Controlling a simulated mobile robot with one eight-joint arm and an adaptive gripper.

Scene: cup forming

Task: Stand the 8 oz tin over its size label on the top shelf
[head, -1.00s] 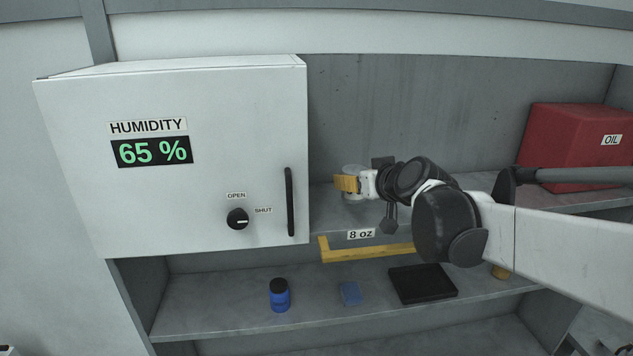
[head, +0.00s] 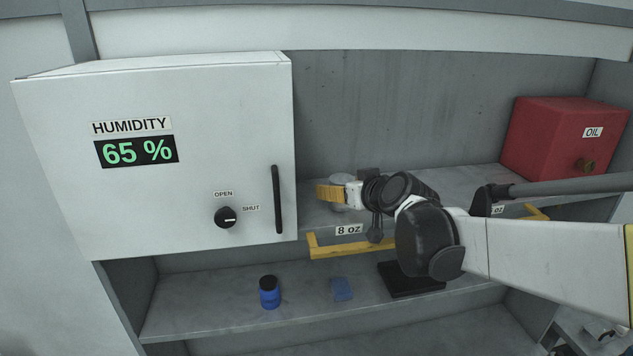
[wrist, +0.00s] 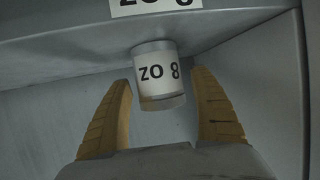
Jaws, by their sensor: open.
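The 8 oz tin (wrist: 160,72), pale with a white label, appears upright on the top shelf (head: 480,180), upside down in the wrist view. In the head view the tin's grey top (head: 342,178) shows above the fingers; the rest is mostly hidden. The shelf's 8 oz size label (head: 349,230) is on the front edge, roughly below the tin. In the wrist view this label (wrist: 156,4) lines up with the tin. My gripper (head: 330,192) is open around the tin. Its yellow fingers (wrist: 161,79) stand on either side, with visible gaps.
The white humidity cabinet (head: 200,200) stands close left of my gripper. A red OIL box (head: 560,140) is at the shelf's right. A yellow bracket (head: 345,250) sits below the label. The lower shelf holds a blue bottle (head: 269,292), blue block (head: 341,289) and black slab (head: 405,280).

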